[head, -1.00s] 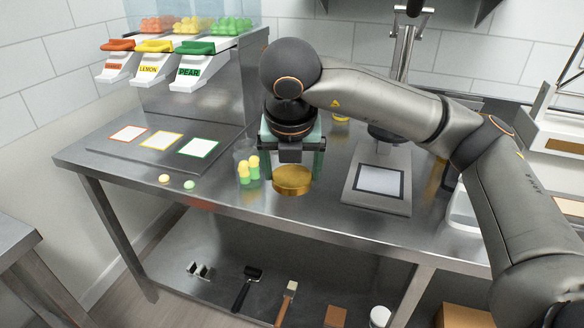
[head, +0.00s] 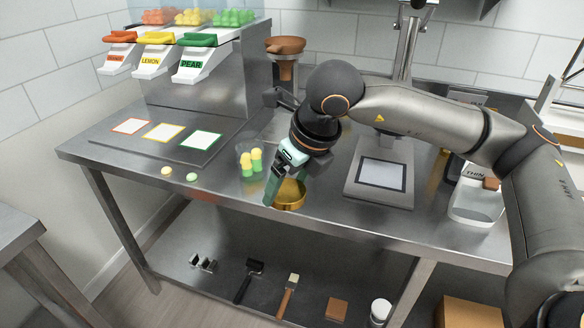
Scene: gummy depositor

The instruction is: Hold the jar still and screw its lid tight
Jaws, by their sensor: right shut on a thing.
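The clear jar (head: 251,160) stands upright on the steel table in the head view, with yellow and green gummies inside. The gold lid (head: 290,197) is apart from the jar, to its right near the table's front. My right gripper (head: 283,187) reaches down at a tilt and is shut on the lid. Its pale green finger covers the lid's left side, and the hand hides part of the far edge. Whether the lid touches the table is hard to tell. My left gripper is not in view.
A grey scale (head: 381,172) stands right of the lid. Two loose gummies (head: 179,174) lie left of the jar near the front edge. A plate with three coloured squares (head: 163,131) and the fruit dispensers (head: 197,62) are at the left. A white bin (head: 476,200) stands at the right.

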